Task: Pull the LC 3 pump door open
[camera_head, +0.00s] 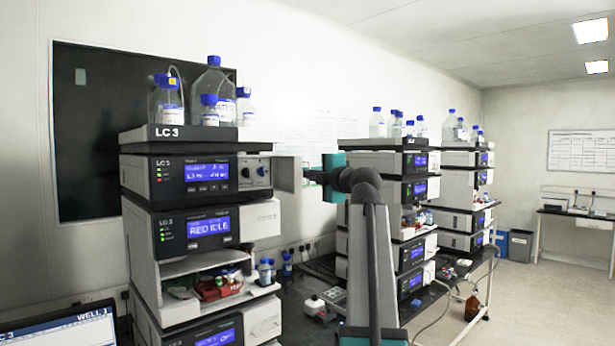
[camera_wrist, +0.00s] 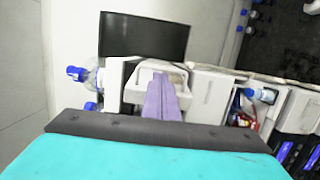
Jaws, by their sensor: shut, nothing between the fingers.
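The LC 3 pump (camera_head: 205,175) is the upper unit of the left stack, under the bottle tray. A panel with knobs (camera_head: 256,172) shows at its right end. The pale pump door (camera_head: 288,173) stands out from the front, to the right of that panel, so it looks open; the exact angle is unclear. My gripper (camera_head: 307,177) is shut and empty, pointing left at the right side of the door. In the wrist view my purple fingers (camera_wrist: 161,80) lie together in front of the pale door and pump end (camera_wrist: 135,90); contact cannot be told.
Bottles (camera_head: 213,95) stand on top of the stack. A lower unit with an open bay (camera_head: 205,285) holds vials. A laptop (camera_head: 65,328) is at the lower left. More stacks (camera_head: 395,190) stand to the right, with floor (camera_head: 530,310) clear beyond.

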